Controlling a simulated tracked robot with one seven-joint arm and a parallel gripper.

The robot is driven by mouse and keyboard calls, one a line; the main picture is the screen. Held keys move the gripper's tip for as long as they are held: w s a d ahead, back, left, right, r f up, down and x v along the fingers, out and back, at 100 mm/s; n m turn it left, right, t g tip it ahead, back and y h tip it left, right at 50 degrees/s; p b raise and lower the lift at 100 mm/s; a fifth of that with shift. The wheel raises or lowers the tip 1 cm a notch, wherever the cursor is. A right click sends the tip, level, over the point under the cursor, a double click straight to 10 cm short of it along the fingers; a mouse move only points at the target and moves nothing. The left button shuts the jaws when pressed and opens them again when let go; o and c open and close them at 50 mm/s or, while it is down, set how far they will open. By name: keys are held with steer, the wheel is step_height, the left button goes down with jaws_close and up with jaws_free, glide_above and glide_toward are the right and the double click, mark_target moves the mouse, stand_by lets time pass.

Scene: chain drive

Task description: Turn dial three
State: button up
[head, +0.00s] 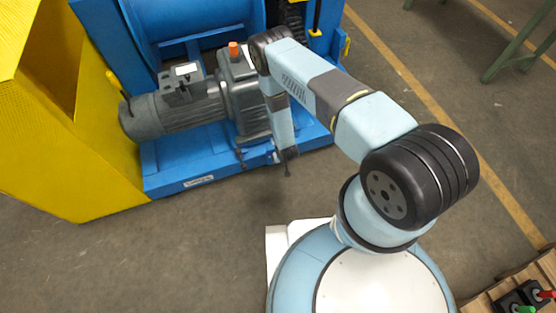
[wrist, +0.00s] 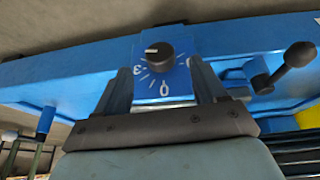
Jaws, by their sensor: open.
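In the wrist view a black round dial (wrist: 159,55) sits on a small blue plate (wrist: 178,84) with white tick marks and the figures 3 and 0. A white mark on the dial points to the picture's left. My gripper (wrist: 160,66) is open, with one dark finger on each side of the plate. The fingertips look apart from the dial; the exact gap cannot be told. In the head view my gripper (head: 288,165) hangs at the front edge of the blue machine base (head: 210,165), and the dial is hidden there.
A grey motor (head: 180,108) stands on the blue base, with a yellow guard (head: 75,165) at the left. A black lever (wrist: 292,62) sticks out right of the dial in the wrist view. A wooden pallet (head: 478,306) lies at lower right. The floor in front is clear.

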steer(key=x, duration=0.6)
steer(key=shift+f, duration=0.1)
steer(key=c, duration=1.1)
steer(key=shift+o, duration=1.2)
steer(key=shift+a, duration=0.5)
steer(key=shift+d, duration=0.2)
steer(key=shift+c, duration=1.1)
steer(key=shift+d, duration=0.1)
